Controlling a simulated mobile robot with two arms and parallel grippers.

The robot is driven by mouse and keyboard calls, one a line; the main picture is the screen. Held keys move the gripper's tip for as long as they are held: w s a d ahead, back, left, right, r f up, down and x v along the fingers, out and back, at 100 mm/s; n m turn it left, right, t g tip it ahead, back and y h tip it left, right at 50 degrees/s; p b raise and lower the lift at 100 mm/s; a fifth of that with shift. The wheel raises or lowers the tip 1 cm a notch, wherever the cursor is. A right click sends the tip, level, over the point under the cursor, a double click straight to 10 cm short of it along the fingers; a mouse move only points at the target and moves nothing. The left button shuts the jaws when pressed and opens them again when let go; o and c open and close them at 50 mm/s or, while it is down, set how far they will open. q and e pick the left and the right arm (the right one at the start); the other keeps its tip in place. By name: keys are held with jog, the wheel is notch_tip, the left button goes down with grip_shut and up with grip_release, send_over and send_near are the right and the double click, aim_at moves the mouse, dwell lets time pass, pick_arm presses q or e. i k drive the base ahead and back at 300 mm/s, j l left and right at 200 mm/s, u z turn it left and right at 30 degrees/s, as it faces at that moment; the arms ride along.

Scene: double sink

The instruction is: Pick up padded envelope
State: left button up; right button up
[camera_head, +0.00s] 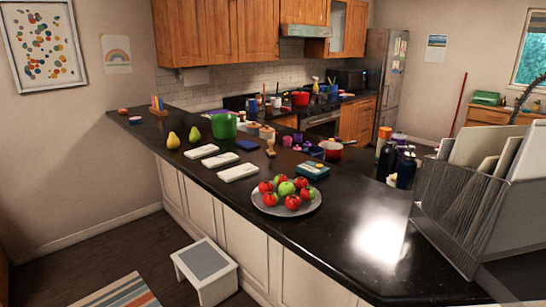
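No thing in view can be told for certain as the padded envelope. Flat cream and white pieces, which may be envelopes or folders (480,146), stand upright in a grey wire mesh holder (455,215) at the right end of the dark counter. Three flat white pieces also lie on the counter's left part: a back one (202,151), a middle one (220,160) and a front one (238,172). Neither of my grippers shows in the head view.
A plate of red and green fruit (286,208) sits mid-counter (330,240). A green pot (223,126), two pears (195,135) and a teal box (313,170) stand behind. Dark bottles (405,170) stand near the holder. A step stool (205,270) is on the floor. The counter's front right is clear.

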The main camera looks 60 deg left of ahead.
aim_at(200, 152)
jog(key=u, duration=2.45)
jog(key=i+j+z, duration=0.1)
jog(key=i+j, duration=0.2)
jog(key=i+j+z, duration=0.15)
jog(key=i+j, duration=0.15)
jog(key=j, duration=0.2)
jog(key=i+j+z, duration=0.1)
jog(key=i+j, duration=0.2)
jog(key=j, duration=0.15)
jog(key=i+j+z, duration=0.1)
jog(key=i+j, duration=0.2)
jog(key=j, duration=0.2)
